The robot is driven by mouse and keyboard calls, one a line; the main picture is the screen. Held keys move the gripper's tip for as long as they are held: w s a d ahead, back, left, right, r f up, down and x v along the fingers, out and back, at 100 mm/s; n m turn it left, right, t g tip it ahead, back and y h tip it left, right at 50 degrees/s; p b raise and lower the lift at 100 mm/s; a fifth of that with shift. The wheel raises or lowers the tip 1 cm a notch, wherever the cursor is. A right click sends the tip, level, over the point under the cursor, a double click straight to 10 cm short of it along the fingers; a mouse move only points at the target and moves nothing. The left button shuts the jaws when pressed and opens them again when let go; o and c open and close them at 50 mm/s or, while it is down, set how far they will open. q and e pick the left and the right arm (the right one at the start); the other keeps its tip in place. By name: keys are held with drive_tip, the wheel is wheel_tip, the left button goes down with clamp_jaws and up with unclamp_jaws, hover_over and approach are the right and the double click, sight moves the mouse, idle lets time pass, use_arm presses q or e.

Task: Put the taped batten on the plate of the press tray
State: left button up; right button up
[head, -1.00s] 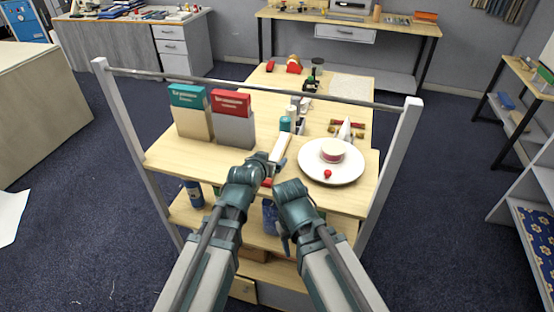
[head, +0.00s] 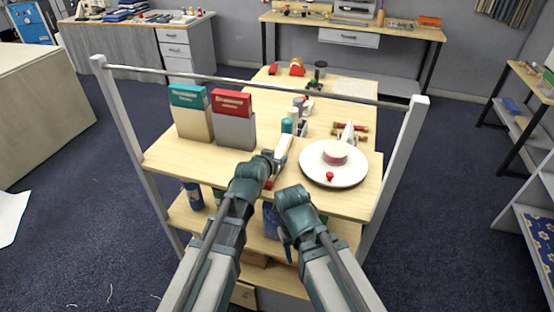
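A pale bar (head: 285,145) lies on the table's near part, just ahead of my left gripper (head: 273,158); I cannot tell whether it is the taped batten. A small red piece (head: 268,185) shows beside that gripper, partly hidden by my arm. The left gripper is at the bar's near end, but its fingers are too small to read. A white round plate (head: 318,174) to the right holds a pale round block with a reddish band (head: 334,157) and a red ball (head: 330,176). My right gripper (head: 287,245) hangs low before the table's near edge, fingers unclear.
Two boxes, teal-topped (head: 191,112) and red-topped (head: 233,118), stand left on the table (head: 170,158). Small bottles (head: 288,126) stand behind the bar. Red and brass items (head: 350,130) lie behind the plate. A rail (head: 250,82) between two posts crosses above the table.

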use_arm(q)
clamp_jaws()
drive_tip(key=shift+r, duration=0.25)
use_arm(e)
drive_tip(key=shift+r, duration=0.2)
